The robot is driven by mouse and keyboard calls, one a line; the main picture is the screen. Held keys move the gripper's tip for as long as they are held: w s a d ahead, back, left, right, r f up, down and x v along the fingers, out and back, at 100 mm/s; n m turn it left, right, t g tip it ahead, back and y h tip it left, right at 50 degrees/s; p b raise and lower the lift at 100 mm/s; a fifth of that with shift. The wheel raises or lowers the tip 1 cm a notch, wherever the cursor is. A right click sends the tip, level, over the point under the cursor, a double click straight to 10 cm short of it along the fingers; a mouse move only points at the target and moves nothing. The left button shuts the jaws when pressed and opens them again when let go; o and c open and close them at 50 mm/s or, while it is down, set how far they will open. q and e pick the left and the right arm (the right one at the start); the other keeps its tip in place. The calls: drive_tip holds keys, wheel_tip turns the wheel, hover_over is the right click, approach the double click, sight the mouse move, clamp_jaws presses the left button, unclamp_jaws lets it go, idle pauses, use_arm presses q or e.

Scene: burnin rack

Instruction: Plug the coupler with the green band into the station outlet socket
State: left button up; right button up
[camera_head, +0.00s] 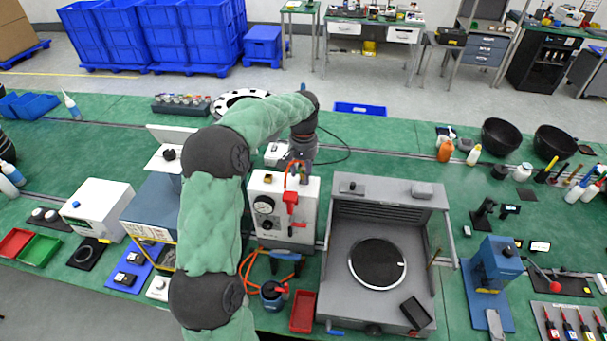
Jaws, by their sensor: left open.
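A white station box (257,186) with a round black gauge, a dark knob and a red handle (291,199) stands left of the picture's middle. My left gripper (298,164) points down from above at the top of this box. It is open, close to small orange and brass-coloured parts there, and whether it touches them cannot be told. An orange hose (250,262) lies in front of the box, near a dark blue-grey device (273,297) with a red part. I cannot make out a green band or tell which fitting is the outlet socket. My right gripper is out of view.
A grey open-fronted machine (345,215) with a round dark plate stands right of the box. A red tray (303,312) lies in front, and a blue-grey press (497,262) stands farther right. My left arm hides part of the bench on the left.

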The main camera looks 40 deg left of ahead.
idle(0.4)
use_arm(q)
clamp_jaws()
drive_tip(key=shift+r, duration=0.1)
drive_tip(key=shift+r+p, duration=2.45)
drive_tip(key=shift+r, duration=0.5)
